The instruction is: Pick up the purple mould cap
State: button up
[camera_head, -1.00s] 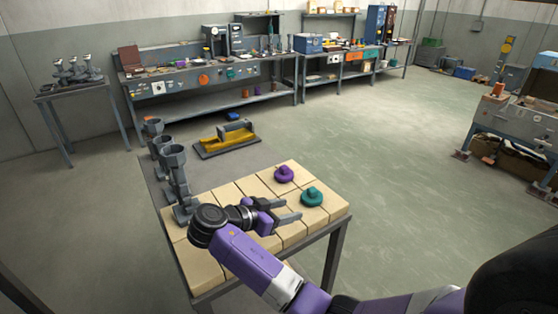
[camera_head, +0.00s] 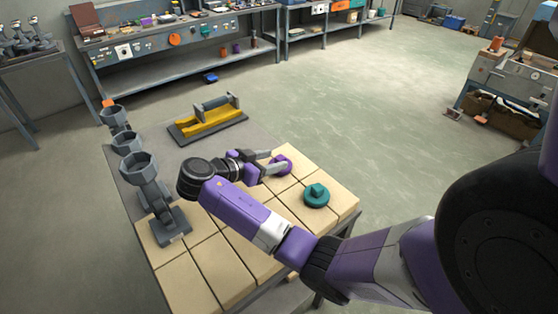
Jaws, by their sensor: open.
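The purple mould cap (camera_head: 283,165) sits on the tan block surface of the table near its far edge. My gripper (camera_head: 279,162) is open at the cap, its fingers pointing right. The fingers partly hide the cap, and I cannot tell whether they touch it. A teal cap (camera_head: 316,196) sits on the blocks to the right and nearer, apart from my gripper.
Several grey cup-topped stands (camera_head: 148,185) line the table's left side. A workbench (camera_head: 185,35) stands at the back.

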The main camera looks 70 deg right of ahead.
aim_at(284, 157)
jog(key=p+x, duration=0.2)
jog(key=x, duration=0.3)
jog(key=shift+s+d+p, duration=0.3)
jog(key=shift+s, duration=0.1)
jog(key=shift+s+d+f, duration=0.1)
jog(key=shift+d+f, duration=0.1)
jog(key=shift+d, duration=0.1)
grip_shut()
